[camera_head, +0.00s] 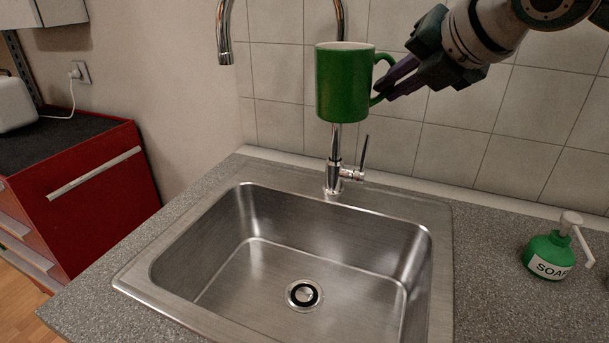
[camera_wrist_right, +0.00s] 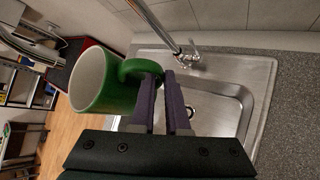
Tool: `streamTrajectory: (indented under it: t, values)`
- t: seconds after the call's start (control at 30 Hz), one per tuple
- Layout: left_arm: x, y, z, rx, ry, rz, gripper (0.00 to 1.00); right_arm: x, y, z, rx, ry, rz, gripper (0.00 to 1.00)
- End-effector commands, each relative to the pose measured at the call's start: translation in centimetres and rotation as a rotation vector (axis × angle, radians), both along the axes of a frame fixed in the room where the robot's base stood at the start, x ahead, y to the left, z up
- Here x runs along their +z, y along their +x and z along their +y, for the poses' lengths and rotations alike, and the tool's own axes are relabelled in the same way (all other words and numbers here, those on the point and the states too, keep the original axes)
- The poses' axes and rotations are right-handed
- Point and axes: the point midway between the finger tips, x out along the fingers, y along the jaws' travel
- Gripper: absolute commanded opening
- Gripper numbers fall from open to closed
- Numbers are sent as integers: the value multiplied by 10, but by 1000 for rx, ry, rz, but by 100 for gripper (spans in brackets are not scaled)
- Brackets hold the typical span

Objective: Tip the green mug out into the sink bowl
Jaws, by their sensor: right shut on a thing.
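The green mug (camera_head: 343,85) is upright in the air in the head view, in front of the tap and above the back of the sink. My right gripper (camera_head: 388,86) comes in from the upper right and is shut on the mug's handle. In the right wrist view the mug (camera_wrist_right: 108,82) shows its pale inside, which looks empty from there, and the purple fingers (camera_wrist_right: 163,92) meet the handle. The steel sink bowl (camera_head: 250,215) is below, with a drain at its bottom, and looks empty. My left gripper is not in view.
The tap (camera_head: 335,165) rises behind the sink; its curved spout (camera_head: 224,40) hangs left of the mug. A green soap bottle (camera_head: 547,255) stands on the counter at right. A red cabinet (camera_head: 85,190) is at left. The space over the bowl's front is clear.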

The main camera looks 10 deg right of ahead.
Motion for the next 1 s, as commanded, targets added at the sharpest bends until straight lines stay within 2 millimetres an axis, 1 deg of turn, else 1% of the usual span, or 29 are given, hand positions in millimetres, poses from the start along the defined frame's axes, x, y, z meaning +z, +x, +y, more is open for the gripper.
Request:
streamTrajectory:
  t: [0.03, 0.1, 0.3, 0.63, 0.93, 1.0]
  values:
    - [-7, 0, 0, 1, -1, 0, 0, -9, 7, -5, -11, -2, -6, 0]
    - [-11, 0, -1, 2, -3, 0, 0, -19, 13, -11, -21, -1, -7, 0]
    - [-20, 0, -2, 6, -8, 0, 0, -40, 25, -26, -22, 1, -7, 0]
    - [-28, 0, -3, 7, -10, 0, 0, -59, 29, -38, 18, 5, -7, 0]
    - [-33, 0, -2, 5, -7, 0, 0, -73, 28, -46, 60, 3, -5, 0]
    - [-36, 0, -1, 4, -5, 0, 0, -79, 27, -48, 76, 3, -6, 0]
